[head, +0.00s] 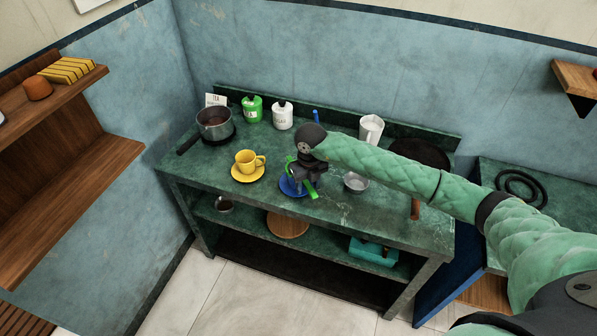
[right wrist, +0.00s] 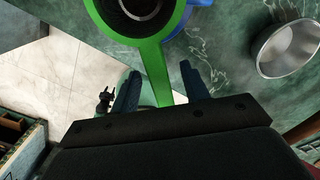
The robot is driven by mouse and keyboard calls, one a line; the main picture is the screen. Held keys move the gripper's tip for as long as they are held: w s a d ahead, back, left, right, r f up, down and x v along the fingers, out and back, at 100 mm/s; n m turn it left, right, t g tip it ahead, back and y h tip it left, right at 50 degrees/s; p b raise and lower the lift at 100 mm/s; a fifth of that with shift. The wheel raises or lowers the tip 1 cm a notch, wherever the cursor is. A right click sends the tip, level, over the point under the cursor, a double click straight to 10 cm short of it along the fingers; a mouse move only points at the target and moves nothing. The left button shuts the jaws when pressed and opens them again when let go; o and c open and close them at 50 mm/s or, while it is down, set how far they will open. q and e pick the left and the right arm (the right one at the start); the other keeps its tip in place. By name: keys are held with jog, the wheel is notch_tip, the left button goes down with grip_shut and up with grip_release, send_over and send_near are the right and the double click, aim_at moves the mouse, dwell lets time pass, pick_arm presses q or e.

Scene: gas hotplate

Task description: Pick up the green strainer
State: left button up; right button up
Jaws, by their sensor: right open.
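The green strainer (head: 313,193) is on the counter, at a blue dish (head: 287,188), and is partly hidden by my right gripper (head: 306,179). In the right wrist view the strainer's ring (right wrist: 152,42) is at the top, and its handle runs down between the two dark fingers of my right gripper (right wrist: 160,84). The fingers are open, one on each side of the handle, with gaps visible. The blue dish (right wrist: 208,3) shows at the top edge. My left gripper is not in view.
A metal bowl (head: 355,183) is right of the strainer; it also shows in the right wrist view (right wrist: 287,48). A yellow cup (head: 246,161) on a saucer is to the left. A pot (head: 214,124), canisters (head: 252,109) and a white pitcher (head: 371,129) stand behind.

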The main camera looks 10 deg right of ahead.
jog(key=shift+f, duration=0.1)
grip_shut()
dwell(0.4)
